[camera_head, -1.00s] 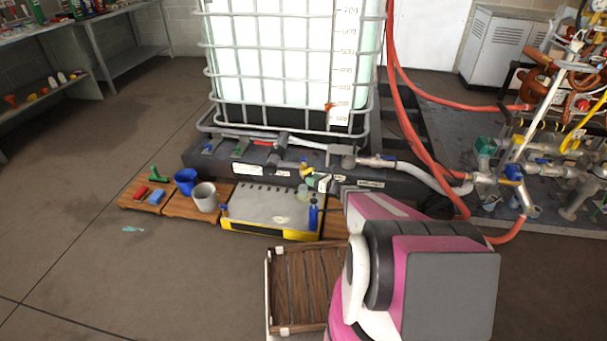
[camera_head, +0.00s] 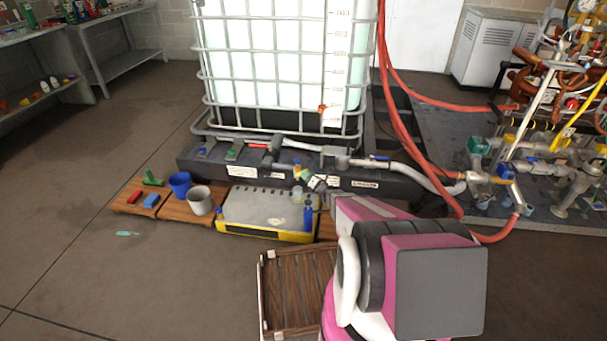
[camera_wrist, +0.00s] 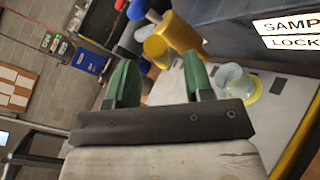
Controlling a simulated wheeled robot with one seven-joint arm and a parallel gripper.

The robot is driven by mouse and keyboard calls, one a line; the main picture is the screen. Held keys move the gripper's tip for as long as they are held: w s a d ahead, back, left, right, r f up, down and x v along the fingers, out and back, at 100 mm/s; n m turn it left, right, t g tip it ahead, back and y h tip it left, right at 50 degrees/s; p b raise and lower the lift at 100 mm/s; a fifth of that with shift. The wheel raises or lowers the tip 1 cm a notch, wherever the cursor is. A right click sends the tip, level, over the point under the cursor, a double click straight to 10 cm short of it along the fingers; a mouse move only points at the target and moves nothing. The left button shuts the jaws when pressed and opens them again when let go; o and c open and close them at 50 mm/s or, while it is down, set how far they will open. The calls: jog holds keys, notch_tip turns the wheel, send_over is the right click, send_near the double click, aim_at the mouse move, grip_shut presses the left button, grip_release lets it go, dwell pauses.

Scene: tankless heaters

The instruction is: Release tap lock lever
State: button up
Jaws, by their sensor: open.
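My gripper (camera_wrist: 158,75) shows in the wrist view with two green fingers spread apart and nothing held between them. A yellow cylinder (camera_wrist: 171,42) lies beyond the fingertips; I cannot tell whether they touch it. Dark fittings with red and blue knobs (camera_wrist: 145,10) are near it. A white label reading "SAMP… LOCK" (camera_wrist: 290,30) is on the dark face at the upper right. I cannot make out the lock lever with certainty.
The black base (camera_head: 225,166) carries a mallet (camera_head: 271,150) and a blue-handled valve (camera_head: 378,158). A yellow-edged platform (camera_head: 262,209) with small bottles stands in front, beside blue (camera_head: 180,184) and grey (camera_head: 199,201) cups. A wooden crate (camera_head: 293,280) is by my arm.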

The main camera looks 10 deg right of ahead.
jog(key=shift+x, duration=1.85)
grip_shut()
